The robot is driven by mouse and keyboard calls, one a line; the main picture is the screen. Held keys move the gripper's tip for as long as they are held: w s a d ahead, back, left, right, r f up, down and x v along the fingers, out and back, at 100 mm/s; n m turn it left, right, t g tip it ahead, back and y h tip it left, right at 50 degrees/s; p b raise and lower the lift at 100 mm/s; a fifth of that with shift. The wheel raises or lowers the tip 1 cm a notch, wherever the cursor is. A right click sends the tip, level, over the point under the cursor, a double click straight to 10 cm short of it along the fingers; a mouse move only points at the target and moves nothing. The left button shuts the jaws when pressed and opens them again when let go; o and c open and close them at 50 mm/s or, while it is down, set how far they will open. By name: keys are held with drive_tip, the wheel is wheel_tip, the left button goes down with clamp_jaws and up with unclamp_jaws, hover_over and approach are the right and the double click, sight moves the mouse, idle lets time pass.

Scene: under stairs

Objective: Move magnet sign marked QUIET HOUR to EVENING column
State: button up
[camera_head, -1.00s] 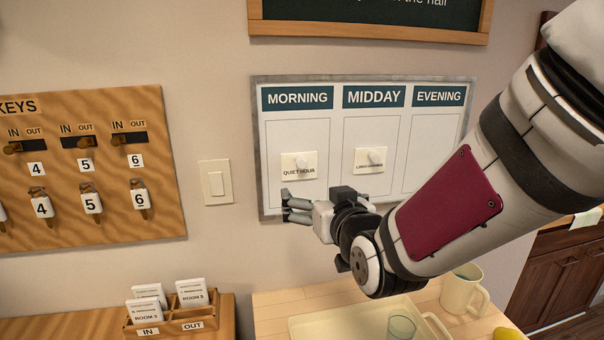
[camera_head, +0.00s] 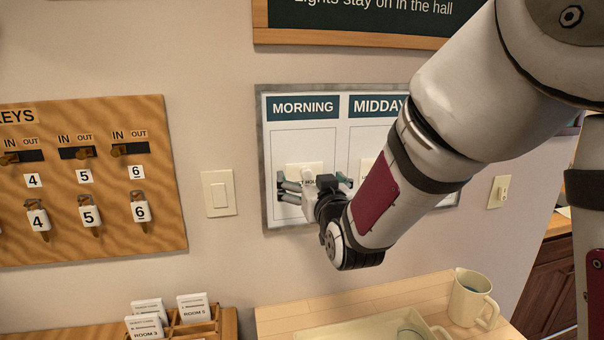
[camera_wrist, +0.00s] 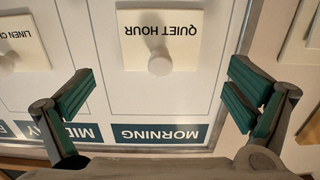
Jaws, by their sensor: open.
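The QUIET HOUR magnet sign (camera_wrist: 162,40) is a cream plate with a round knob, on the board's MORNING column. In the wrist view it is upside down and lies ahead of my gripper, between the fingers' directions. In the head view its upper part (camera_head: 305,168) shows above my gripper (camera_head: 285,188). My gripper is open and empty, with its green-padded fingers (camera_wrist: 160,97) spread wide and apart from the sign. The magnet board (camera_head: 267,150) has MORNING and MIDDAY headings visible; my arm hides the EVENING column in the head view.
A LINEN sign (camera_wrist: 22,42) is on the MIDDAY column, beside the QUIET HOUR sign. A light switch (camera_head: 219,193) and key board (camera_head: 90,180) are on the wall to the left. Below are a card box (camera_head: 190,325), a tray (camera_head: 345,330) and a mug (camera_head: 470,298).

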sight(308, 175)
drive_tip(key=shift+w+a, duration=0.2)
drive_tip(key=shift+w, duration=0.85)
drive_tip(key=shift+w+a, duration=0.2)
drive_tip(key=shift+w, duration=0.8)
drive_tip(key=c, duration=1.8)
drive_tip(key=shift+s+d+p, duration=0.25)
drive_tip(key=shift+s+p, duration=0.35)
drive_tip(key=shift+s, duration=0.65)
drive_tip(key=shift+s+d+p, duration=0.25)
drive_tip(key=shift+s+p, duration=0.3)
drive_tip(key=shift+s, duration=0.7)
